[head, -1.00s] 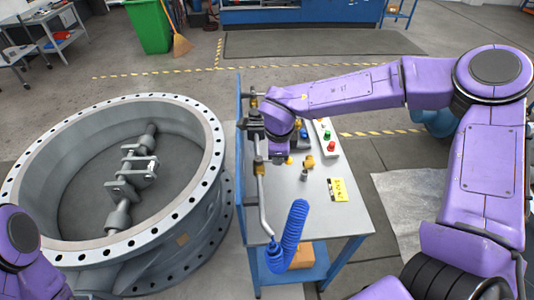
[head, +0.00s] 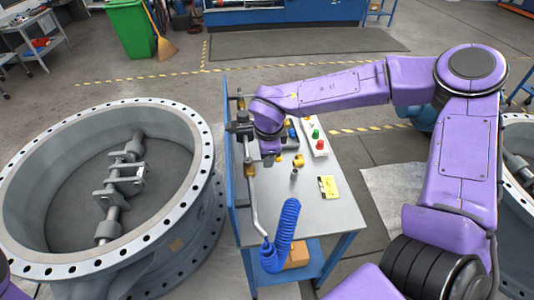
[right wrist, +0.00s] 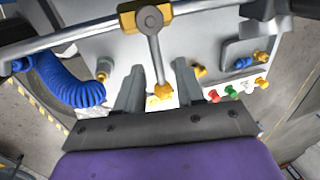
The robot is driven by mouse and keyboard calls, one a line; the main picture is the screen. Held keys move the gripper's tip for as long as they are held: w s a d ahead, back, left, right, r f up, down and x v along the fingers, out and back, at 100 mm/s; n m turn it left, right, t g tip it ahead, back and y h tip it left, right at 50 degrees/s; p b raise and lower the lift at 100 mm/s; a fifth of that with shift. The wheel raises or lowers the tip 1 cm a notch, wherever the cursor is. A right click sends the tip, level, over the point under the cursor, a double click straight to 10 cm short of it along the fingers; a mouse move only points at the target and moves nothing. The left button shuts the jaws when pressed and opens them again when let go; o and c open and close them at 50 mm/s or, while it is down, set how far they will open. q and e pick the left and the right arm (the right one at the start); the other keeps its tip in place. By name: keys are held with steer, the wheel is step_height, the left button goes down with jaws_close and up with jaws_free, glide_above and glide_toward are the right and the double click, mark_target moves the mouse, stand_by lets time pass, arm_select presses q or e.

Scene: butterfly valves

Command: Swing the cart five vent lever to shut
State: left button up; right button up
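In the right wrist view a slim grey lever (right wrist: 158,62) hangs from a round hub on a yellow valve body (right wrist: 128,17), which sits on a grey pipe (right wrist: 75,34). My right gripper (right wrist: 158,78) is open, with a finger on each side of the lever; visible gaps separate both fingers from it. In the head view my right arm reaches over the cart (head: 325,215) to the pipework along its left blue panel (head: 233,205); my wrist hides the lever and fingertips there. I cannot read a cart number. My left gripper is out of view.
A blue coiled hose (head: 284,225) hangs at the cart's near left corner. A button box (head: 313,137) and a yellow tag (head: 328,187) are on the cart top. A large flanged butterfly valve (head: 200,185) stands left of the cart; another flanged ring (head: 520,125) shows at right.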

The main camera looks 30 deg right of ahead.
step_height(320, 180, up, 10)
steer(key=s+b, duration=0.2)
steer(key=shift+a+r, duration=0.15)
steer(key=shift+a, duration=0.2)
stand_by(0.4)
